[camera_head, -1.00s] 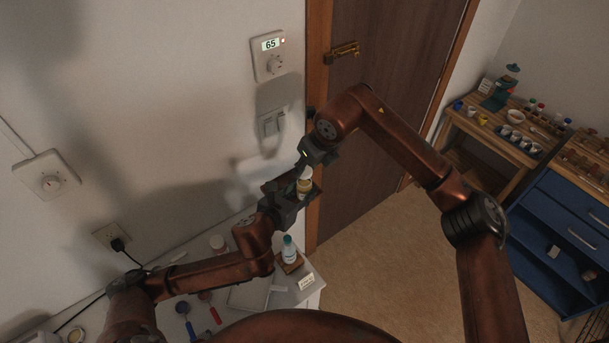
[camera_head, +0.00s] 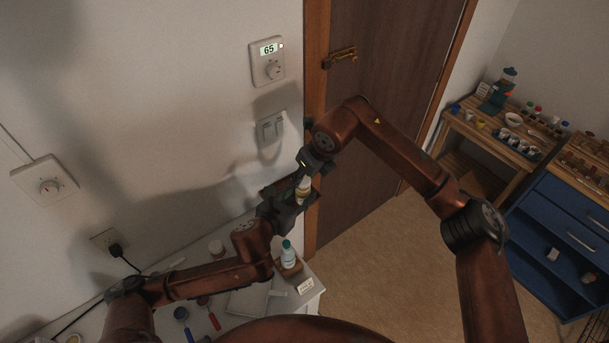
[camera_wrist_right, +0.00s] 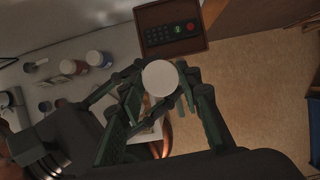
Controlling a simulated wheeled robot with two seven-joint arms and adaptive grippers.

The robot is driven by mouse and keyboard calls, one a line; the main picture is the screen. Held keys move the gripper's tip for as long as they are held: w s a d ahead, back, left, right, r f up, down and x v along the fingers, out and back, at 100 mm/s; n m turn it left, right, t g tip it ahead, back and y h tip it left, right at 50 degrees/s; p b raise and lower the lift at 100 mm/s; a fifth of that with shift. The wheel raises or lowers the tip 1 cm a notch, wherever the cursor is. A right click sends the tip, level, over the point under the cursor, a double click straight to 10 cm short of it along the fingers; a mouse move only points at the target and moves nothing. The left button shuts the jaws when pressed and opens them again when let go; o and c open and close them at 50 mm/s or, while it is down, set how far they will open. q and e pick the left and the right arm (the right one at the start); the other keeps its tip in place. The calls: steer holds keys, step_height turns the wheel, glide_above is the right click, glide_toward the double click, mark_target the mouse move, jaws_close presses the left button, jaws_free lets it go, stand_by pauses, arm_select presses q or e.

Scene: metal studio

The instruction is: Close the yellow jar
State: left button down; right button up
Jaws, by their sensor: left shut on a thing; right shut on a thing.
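The yellow jar (camera_head: 302,196) is small, with a yellowish body, and is held up in the air near the wall. My left gripper (camera_head: 294,197) is shut on it from the left. A round white lid (camera_wrist_right: 160,78) is at the top of the jar, between the fingers of my right gripper (camera_wrist_right: 162,85), which is shut on it. In the head view the right gripper (camera_head: 306,172) points down from above. The grippers hide most of the jar, and I cannot tell whether the lid is seated or turned tight.
A dark remote (camera_wrist_right: 171,35) lies in a wooden tray near the lid in the wrist view. A wall switch (camera_head: 271,128) and door (camera_head: 380,80) are close behind.

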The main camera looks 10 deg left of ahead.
steer(key=shift+f, duration=0.55)
stand_by(0.4)
steer(key=m, duration=0.2)
steer(key=m+t+h, duration=0.1)
steer(key=m, duration=0.1)
steer(key=m+h, duration=0.1)
steer(key=shift+s+a+m, duration=0.15)
steer(key=shift+a+m, duration=0.1)
steer(key=shift+m, duration=0.15)
steer(key=m, duration=0.2)
steer(key=m+h, duration=0.1)
steer(key=m, duration=0.1)
steer(key=m+h, duration=0.1)
steer(key=m, duration=0.1)
steer(key=shift+a+t, duration=0.25)
steer(key=shift+t, duration=0.05)
steer(key=m+h, duration=0.1)
steer(key=m, duration=0.2)
steer(key=m+g+h, duration=0.1)
steer(key=m, duration=0.2)
steer(key=shift+a+m+h, duration=0.2)
steer(key=shift+m+h, duration=0.1)
steer(key=shift+m, duration=0.1)
steer(key=m, duration=0.1)
steer(key=m+g, duration=0.1)
steer(key=m, duration=0.1)
steer(key=m+g+h, duration=0.1)
steer(key=m, duration=0.1)
steer(key=shift+w, duration=0.3)
steer(key=o, duration=0.7)
